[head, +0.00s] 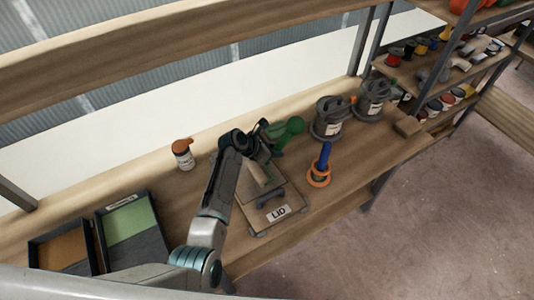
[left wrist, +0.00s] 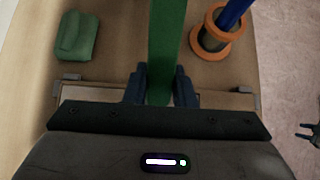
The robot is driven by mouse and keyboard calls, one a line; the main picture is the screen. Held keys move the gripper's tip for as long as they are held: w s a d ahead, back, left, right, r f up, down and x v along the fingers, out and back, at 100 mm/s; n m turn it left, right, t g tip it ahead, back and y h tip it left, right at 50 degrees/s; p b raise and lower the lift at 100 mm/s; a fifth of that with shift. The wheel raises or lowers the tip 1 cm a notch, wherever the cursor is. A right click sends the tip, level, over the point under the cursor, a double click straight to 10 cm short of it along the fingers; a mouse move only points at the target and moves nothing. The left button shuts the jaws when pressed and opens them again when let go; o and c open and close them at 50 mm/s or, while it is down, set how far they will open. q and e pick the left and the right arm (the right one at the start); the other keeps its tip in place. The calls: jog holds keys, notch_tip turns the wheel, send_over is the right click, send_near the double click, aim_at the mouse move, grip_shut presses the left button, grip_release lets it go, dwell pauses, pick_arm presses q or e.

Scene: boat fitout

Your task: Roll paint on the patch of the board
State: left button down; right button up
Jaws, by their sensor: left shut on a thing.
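My left gripper (head: 252,143) is over the bench, above the back of the box marked LID (head: 278,213). It is shut on a green tool (head: 288,130); in the left wrist view its long green shaft (left wrist: 166,45) runs between the fingers (left wrist: 160,85). The tool's far end is out of that view, and I cannot tell if it is a roller. A shallow dark tray with a green area (head: 130,220) and one with an orange-brown area (head: 62,248) lie at the left. I cannot tell which is the board's patch. A dark claw-like part (left wrist: 309,135), perhaps my right gripper, shows at the wrist view's right edge.
An orange-capped bottle (head: 183,155) stands behind the trays. An orange ring holder with a blue handle (head: 320,172) stands right of the box. Two grey canisters (head: 328,118) stand further right. A green block (left wrist: 77,37) shows in the wrist view. Shelves with cans are at the right.

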pick_arm(q)
jog(key=shift+w+d, duration=0.35)
jog(key=shift+d, duration=0.25)
jog(key=w+d, duration=0.1)
jog(key=d, duration=0.1)
jog(key=w+d+b, duration=0.1)
jog(key=d, duration=0.1)
jog(key=shift+w, duration=0.4)
jog(key=shift+a+r, duration=0.1)
jog(key=s+a, duration=0.1)
jog(key=s+a+p, duration=0.1)
jog(key=a, duration=0.1)
jog(key=shift+s+a, duration=0.35)
jog(key=shift+a, duration=0.1)
